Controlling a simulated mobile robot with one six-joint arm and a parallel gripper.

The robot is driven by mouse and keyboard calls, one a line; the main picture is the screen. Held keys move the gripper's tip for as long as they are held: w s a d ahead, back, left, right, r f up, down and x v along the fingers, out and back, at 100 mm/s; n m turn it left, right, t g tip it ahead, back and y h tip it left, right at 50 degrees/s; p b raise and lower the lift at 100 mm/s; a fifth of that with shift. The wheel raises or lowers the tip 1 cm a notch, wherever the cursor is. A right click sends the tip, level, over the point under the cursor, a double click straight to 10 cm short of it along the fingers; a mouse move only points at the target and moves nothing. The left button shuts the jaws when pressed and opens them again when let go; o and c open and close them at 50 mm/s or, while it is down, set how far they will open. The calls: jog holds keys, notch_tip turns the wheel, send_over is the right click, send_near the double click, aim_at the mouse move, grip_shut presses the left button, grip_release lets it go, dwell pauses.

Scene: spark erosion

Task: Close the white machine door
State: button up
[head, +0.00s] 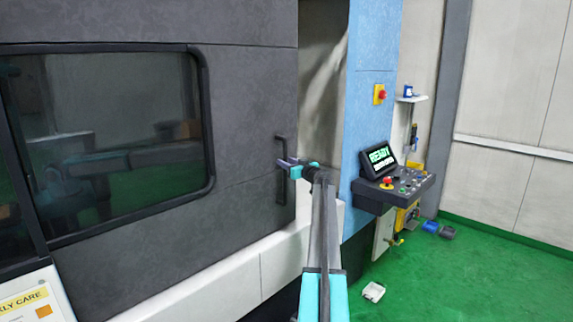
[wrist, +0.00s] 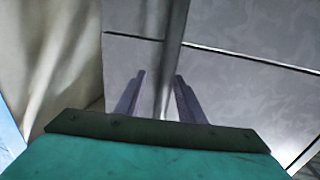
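The machine door is dark grey in the head view (head: 245,90), not white, with a large dark window. It stands partly open, with a gap between its right edge and the blue machine panel (head: 369,100). A black vertical handle (head: 280,199) sits near that edge. My gripper (head: 284,162) is at the handle, reaching in from the right. In the wrist view its two fingers (wrist: 159,95) are apart, and a dark vertical bar (wrist: 176,40), apparently the handle, runs down between them. I cannot tell whether a finger touches it.
A control console (head: 392,185) with a screen reading READY juts out right of the blue panel.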

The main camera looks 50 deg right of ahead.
jog(key=b+v, duration=0.6)
jog(key=v, duration=0.7)
jog(key=shift+s+a+b, duration=0.15)
jog(key=shift+s+b, duration=0.15)
